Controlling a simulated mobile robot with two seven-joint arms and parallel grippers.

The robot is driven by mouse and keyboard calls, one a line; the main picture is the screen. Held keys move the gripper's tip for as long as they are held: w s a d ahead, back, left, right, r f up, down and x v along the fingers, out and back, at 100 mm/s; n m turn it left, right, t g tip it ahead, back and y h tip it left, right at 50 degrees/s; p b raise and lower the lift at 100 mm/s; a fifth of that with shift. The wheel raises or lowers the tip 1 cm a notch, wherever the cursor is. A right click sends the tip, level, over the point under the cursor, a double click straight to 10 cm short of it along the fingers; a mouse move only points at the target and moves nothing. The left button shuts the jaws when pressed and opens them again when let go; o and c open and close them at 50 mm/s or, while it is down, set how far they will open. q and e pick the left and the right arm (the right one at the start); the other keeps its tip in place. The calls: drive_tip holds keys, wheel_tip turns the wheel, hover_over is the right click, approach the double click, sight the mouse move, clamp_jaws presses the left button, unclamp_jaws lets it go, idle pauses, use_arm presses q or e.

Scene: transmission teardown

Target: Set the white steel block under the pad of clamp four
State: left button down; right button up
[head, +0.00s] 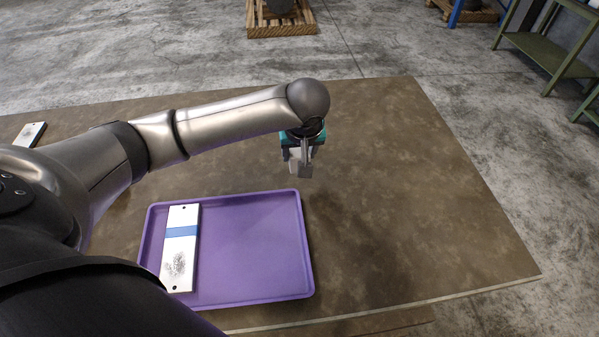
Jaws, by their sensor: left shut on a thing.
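My left gripper (304,166) hangs from the arm that reaches in from the left, above the brown table just beyond the purple tray. It is shut on a small pale block, which looks like the white steel block (295,160); the fingers hide part of it. The block appears held above the table, with its exact height hard to tell. No clamp or clamp pad is recognisable in the head view. My right gripper is not in view.
A purple tray (253,297) holds a white plate (179,250) with a blue band and a dark smudge. Another white plate (29,134) lies at the table's far left. The brown table (420,210) is bare to the right. Pallets and a green bench (545,55) stand beyond.

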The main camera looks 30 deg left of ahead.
use_arm(q)
drive_tip(key=shift+w+f+b, duration=0.15)
drive_tip(key=shift+f+b, duration=0.2)
drive_tip(key=shift+f, duration=2.95)
drive_tip(key=shift+f, duration=0.1)
drive_tip(key=c, duration=0.6)
unclamp_jaws()
drive_tip(key=shift+f, duration=0.1)
drive_tip(key=o, duration=0.4)
